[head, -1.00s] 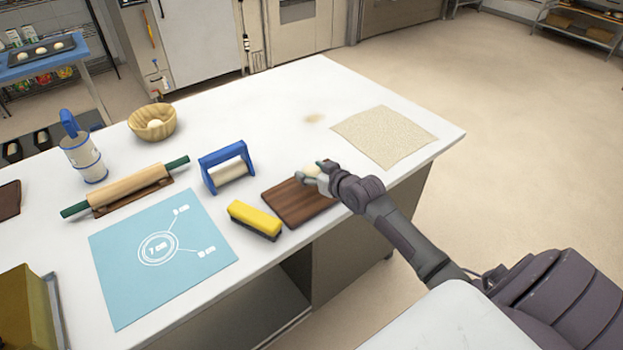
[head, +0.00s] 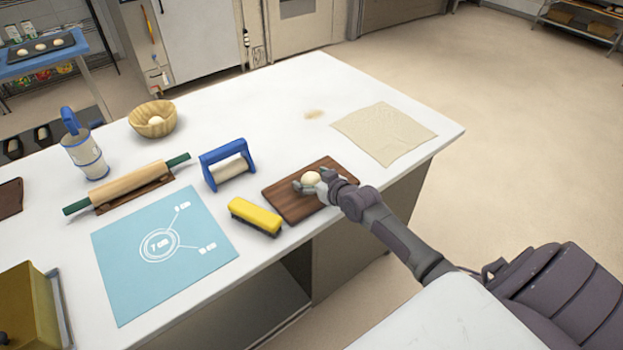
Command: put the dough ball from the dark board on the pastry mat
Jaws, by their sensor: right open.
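The pale dough ball (head: 311,178) rests on the dark wooden board (head: 285,205) near the counter's front edge. My right gripper (head: 310,183) is at the ball, low over the board, with its fingers open around the ball's sides. I cannot tell whether the fingers touch it. The blue pastry mat (head: 130,280), with white printed circle and lines, lies flat at the front left of the counter and is bare. My left gripper is out of view.
A yellow brush (head: 255,215) stands between board and mat. A blue-handled roller tool (head: 227,165), a rolling pin (head: 125,185) and a basket with another ball (head: 152,119) lie behind. A beige cloth (head: 385,133) lies at the right. A yellowish box (head: 28,300) is at the left front.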

